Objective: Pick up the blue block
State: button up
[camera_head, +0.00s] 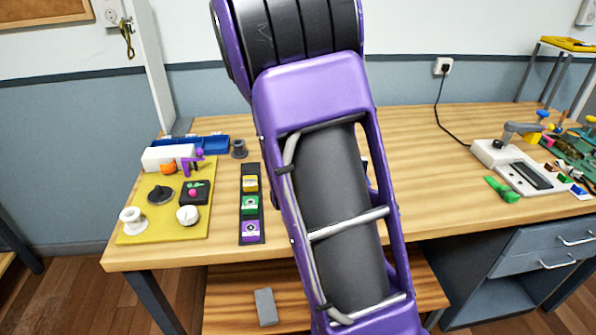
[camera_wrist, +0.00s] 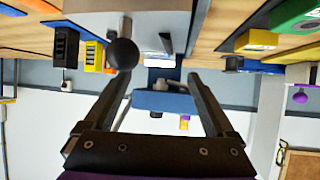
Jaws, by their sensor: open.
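A small blue block (camera_head: 580,192) lies at the right of the bench in the head view, beside several small coloured pieces. It is small and its shape is hard to make out. In the wrist view my gripper (camera_wrist: 153,78) is open, its two dark fingers spread apart with nothing held between them. A blue-grey shape (camera_wrist: 165,103) shows beyond the fingers; I cannot tell whether it is a block or a part of the furniture. The gripper's fingers are not visible in the head view, where my purple arm crosses the middle and hides part of the bench.
A yellow board (camera_head: 135,198) with knobs and a dark strip with coloured blocks (camera_head: 250,204) are at the left. A blue tray (camera_head: 205,146) stands behind them. A white fixture (camera_head: 512,168) and a green piece (camera_head: 502,189) are at the right. The bench's middle right is clear.

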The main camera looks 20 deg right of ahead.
jog(key=x, duration=0.2)
jog(key=shift+w+d+f, duration=0.1)
jog(key=shift+w+d, duration=0.05)
jog(key=shift+w, duration=0.05)
jog(key=x, duration=0.5)
jog(key=shift+s+d+f+b, duration=0.1)
jog(key=shift+d+f+b, duration=0.05)
jog(key=shift+f+b, duration=0.15)
jog(key=shift+r, duration=0.1)
grip_shut()
